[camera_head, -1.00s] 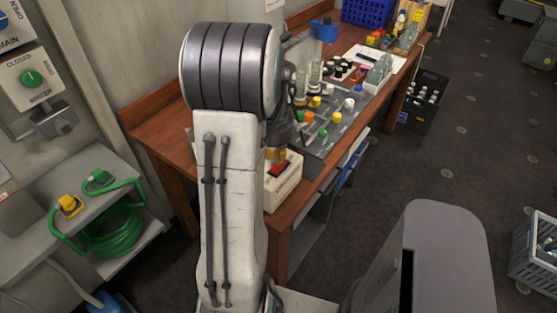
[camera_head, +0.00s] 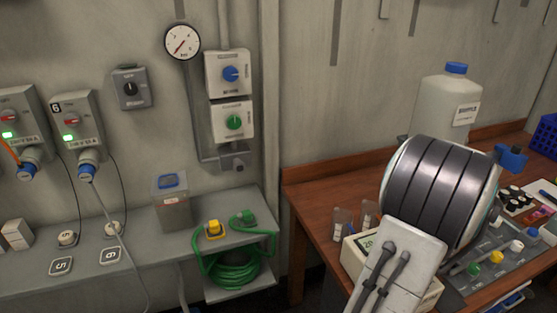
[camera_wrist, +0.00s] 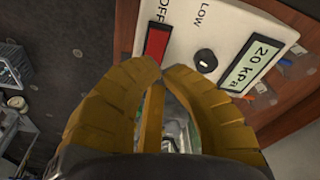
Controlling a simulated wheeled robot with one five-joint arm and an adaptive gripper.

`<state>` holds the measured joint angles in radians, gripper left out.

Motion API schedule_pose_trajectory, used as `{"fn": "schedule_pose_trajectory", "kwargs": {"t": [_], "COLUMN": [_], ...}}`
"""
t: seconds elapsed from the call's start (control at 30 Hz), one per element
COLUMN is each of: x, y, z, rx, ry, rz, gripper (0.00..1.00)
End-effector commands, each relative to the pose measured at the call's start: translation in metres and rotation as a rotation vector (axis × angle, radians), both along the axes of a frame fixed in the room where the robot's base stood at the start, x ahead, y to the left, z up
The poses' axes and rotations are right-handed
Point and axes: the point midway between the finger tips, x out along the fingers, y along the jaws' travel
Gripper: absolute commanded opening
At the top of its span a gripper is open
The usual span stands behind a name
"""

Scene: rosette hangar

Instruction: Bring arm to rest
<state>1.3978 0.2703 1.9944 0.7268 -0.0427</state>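My gripper (camera_wrist: 161,70) has two yellow ribbed fingers in the wrist view. Their tips come together, with no object visible between them. Just beyond the tips is a pale instrument box (camera_wrist: 225,32) with a red OFF switch (camera_wrist: 157,42), a black knob by LOW and a 20 kPa display (camera_wrist: 255,62). I cannot tell whether the tips touch it. In the head view my arm (camera_head: 435,200) is at the lower right, in front of the bench. The box (camera_head: 352,262) shows partly behind it. My gripper is hidden there.
A wooden bench (camera_head: 316,200) holds a large white jug (camera_head: 440,108), small jars and a grey tray of coloured caps. On the left are a grey shelf (camera_head: 130,240) with a green hose (camera_head: 232,268), and wall switch boxes (camera_head: 229,74) with a gauge (camera_head: 182,42).

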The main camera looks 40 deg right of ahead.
Motion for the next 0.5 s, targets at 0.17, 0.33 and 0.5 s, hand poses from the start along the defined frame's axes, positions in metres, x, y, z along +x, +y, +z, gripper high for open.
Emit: {"fn": "schedule_pose_trajectory", "kwargs": {"t": [0.17, 0.33, 0.5], "x": [0.000, -0.002, -0.009], "y": [0.000, 0.012, 0.052], "z": [0.000, -0.003, -0.022], "rx": [0.000, 0.048, 0.168], "ry": [0.000, 0.006, 0.027], "rz": [-0.001, -0.017, -0.027], "gripper": [0.00, 0.00, 0.00]}}
